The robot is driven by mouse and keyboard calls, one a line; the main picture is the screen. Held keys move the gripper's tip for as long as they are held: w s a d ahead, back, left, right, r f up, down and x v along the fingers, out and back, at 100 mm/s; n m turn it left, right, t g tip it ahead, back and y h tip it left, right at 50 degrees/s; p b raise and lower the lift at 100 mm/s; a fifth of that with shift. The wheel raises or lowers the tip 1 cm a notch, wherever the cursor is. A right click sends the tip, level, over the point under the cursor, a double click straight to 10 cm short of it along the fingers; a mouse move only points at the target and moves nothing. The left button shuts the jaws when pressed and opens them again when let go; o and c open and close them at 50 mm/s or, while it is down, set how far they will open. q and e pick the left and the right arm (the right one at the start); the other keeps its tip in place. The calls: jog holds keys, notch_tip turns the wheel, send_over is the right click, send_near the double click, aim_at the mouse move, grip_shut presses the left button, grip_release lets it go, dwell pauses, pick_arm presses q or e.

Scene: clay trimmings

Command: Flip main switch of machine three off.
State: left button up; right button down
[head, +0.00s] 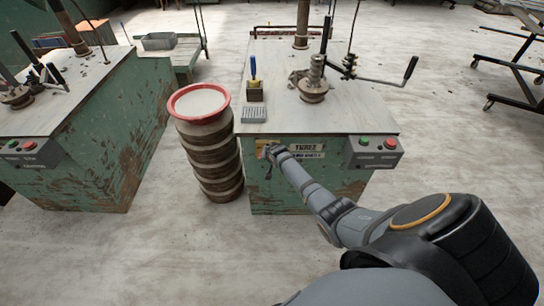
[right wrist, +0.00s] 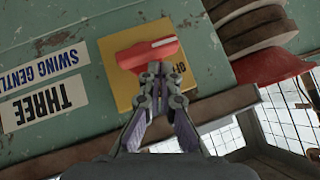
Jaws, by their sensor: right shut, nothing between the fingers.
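Machine three (head: 340,115) is a green cabinet with a pale top and a label reading THREE (head: 306,148); the label also shows in the right wrist view (right wrist: 43,104). Its main switch is a red knob (right wrist: 140,54) with a white pointer line, on a yellow plate (right wrist: 118,88). The pointer line lies toward the right of the right wrist view; OFF lettering shows partly below it, beside the fingers. My right gripper (right wrist: 158,72) is shut and empty, its tips at the knob's lower edge; contact is unclear. It hides part of the plate. My left gripper is out of view.
A control box with green and red buttons (head: 376,152) sits on the machine's front right. A stack of round, red-rimmed containers (head: 212,150) stands close to its left side. Another green machine (head: 90,130) is farther left. The floor in front is clear.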

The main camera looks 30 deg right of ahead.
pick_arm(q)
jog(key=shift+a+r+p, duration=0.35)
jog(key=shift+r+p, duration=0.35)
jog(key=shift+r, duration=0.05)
pick_arm(e)
jog(key=shift+a+r, duration=0.15)
jog(key=shift+r, duration=0.7)
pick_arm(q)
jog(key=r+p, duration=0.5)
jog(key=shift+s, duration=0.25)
pick_arm(e)
jog(key=s+a+r, duration=0.4)
jog(key=s+r, duration=0.2)
jog(key=r, duration=0.5)
jog(key=shift+w, duration=0.1)
